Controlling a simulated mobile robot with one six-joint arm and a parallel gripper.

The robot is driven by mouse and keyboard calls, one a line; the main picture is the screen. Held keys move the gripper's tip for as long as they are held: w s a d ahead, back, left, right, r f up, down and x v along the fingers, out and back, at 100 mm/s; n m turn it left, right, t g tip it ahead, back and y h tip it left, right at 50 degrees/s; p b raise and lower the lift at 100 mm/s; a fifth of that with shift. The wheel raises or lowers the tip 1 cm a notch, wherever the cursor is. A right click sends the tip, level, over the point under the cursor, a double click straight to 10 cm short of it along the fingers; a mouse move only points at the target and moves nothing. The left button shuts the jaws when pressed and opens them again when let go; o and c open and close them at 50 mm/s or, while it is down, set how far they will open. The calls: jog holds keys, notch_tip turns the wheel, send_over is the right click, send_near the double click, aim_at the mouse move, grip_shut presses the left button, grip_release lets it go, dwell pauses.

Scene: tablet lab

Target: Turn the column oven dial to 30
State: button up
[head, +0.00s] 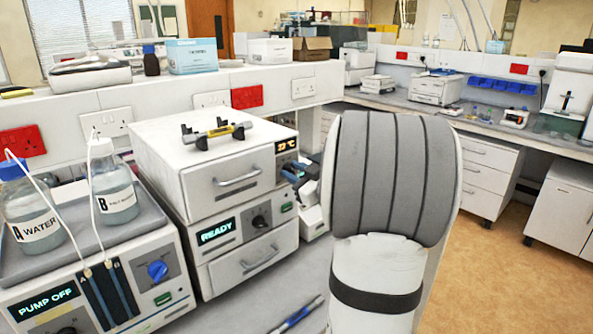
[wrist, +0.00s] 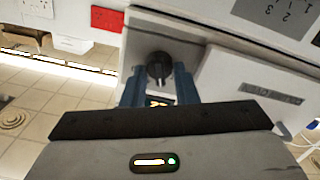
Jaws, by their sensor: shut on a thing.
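The column oven (head: 225,160) is the upper white box with a drawer handle and a small amber display (head: 287,145); its digits, perhaps in the twenties °C, are hard to read. Its dark dial (wrist: 158,66) shows in the wrist view between the two blue fingers of my gripper (wrist: 158,85), which are shut on it. In the head view the blue fingers of my gripper (head: 291,178) are at the right end of the oven's front, below the display. They hide the dial there, and my arm covers the area to the right.
Below the oven is a white unit (head: 230,268) reading READY, with its own dark dial (head: 260,221). A pump (head: 100,290) reading PUMP OFF stands at left, bearing two labelled bottles. A yellow-and-black column (head: 217,134) lies on the oven.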

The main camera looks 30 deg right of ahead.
jog(key=o, duration=1)
jog(key=s, duration=0.2)
jog(key=s+b, duration=0.1)
jog(key=s, duration=0.2)
jog(key=s+d, duration=0.1)
jog(key=s, duration=0.1)
jog(key=shift+s, duration=0.35)
jog(key=shift+w, duration=0.1)
